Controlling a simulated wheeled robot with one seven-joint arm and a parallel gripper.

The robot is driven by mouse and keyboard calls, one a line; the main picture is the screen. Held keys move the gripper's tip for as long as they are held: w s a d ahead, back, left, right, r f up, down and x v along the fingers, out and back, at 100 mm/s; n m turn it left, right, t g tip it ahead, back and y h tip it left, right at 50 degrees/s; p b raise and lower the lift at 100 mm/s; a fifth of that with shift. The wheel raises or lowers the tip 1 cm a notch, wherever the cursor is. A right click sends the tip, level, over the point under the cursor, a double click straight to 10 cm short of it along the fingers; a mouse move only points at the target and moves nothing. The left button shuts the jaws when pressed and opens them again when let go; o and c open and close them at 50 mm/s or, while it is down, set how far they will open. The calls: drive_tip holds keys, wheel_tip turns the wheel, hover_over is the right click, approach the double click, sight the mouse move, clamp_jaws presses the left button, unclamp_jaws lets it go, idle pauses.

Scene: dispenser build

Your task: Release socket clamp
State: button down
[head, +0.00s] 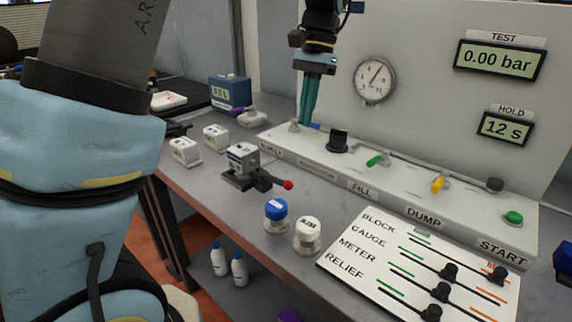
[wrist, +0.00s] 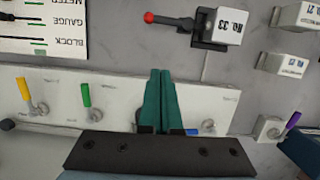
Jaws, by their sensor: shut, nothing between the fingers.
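The socket clamp (head: 238,182) is a black fixture on the grey bench with a white numbered block seated in it (head: 243,157). Its black lever with a red ball end (head: 287,185) sticks out low to the right. In the wrist view the clamp (wrist: 207,42) is at the top, with its red ball (wrist: 149,17) to the left. My gripper (head: 306,122) has teal fingers pressed together and empty. It points down over the back panel's ledge, behind the clamp and apart from it. The fingertips also show in the wrist view (wrist: 160,72). I cannot tell how tightly the clamp grips the block.
Two white blocks (head: 185,150) (head: 215,137) stand left of the clamp. A blue-capped jar (head: 275,212) and a white-capped jar (head: 308,232) stand in front. The panel ledge (head: 400,190) carries green and yellow levers. A slider board (head: 420,265) lies at right. Bench between clamp and ledge is clear.

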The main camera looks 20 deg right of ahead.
sight(270, 179)
drive_tip(key=p+x, duration=0.1)
drive_tip(key=x, duration=0.8)
drive_tip(key=shift+a+p, duration=0.1)
drive_tip(key=shift+p, duration=0.2)
drive_tip(key=shift+s+a+f+p, duration=0.4)
drive_tip(key=shift+s+a, duration=0.15)
drive_tip(key=shift+a, duration=0.3)
drive_tip(key=shift+s+a+f+p, duration=0.3)
drive_tip(key=shift+s+a, duration=0.2)
drive_tip(key=shift+a, duration=0.35)
